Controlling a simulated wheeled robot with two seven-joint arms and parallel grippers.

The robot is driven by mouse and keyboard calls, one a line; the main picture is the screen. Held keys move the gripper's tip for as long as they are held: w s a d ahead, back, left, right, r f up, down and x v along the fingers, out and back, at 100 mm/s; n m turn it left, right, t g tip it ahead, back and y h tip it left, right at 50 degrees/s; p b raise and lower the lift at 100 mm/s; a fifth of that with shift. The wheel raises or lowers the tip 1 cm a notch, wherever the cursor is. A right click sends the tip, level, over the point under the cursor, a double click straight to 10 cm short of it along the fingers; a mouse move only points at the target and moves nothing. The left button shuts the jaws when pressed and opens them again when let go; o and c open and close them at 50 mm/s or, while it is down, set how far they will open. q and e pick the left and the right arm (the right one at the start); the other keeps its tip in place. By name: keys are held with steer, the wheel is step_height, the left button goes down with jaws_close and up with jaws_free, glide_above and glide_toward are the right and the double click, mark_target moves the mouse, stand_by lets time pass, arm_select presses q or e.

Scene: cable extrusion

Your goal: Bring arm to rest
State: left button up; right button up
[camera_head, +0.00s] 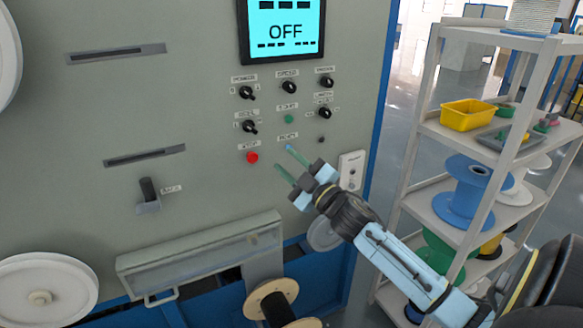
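My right gripper (286,160) is in front of the machine's control panel (215,130). Its two green fingers are apart with nothing between them, and they point up and left. The fingertips are just below the labelled buttons, to the right of the red button (252,157); I cannot tell whether they touch the panel. My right arm (400,262) reaches in from the lower right. The panel's screen (285,30) reads OFF. A green button (289,119) and several black knobs sit above the gripper. My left gripper is not in view.
A grey shelf rack (420,135) stands on the right with a yellow bin (468,113) and a blue spool (470,190). A clear-fronted guard (200,255), a lever (148,190) and a wooden-flanged spool (262,293) are low on the machine. Floor shows between machine and rack.

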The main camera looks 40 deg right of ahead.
steer(key=shift+s, duration=0.25)
steer(key=shift+f, duration=0.15)
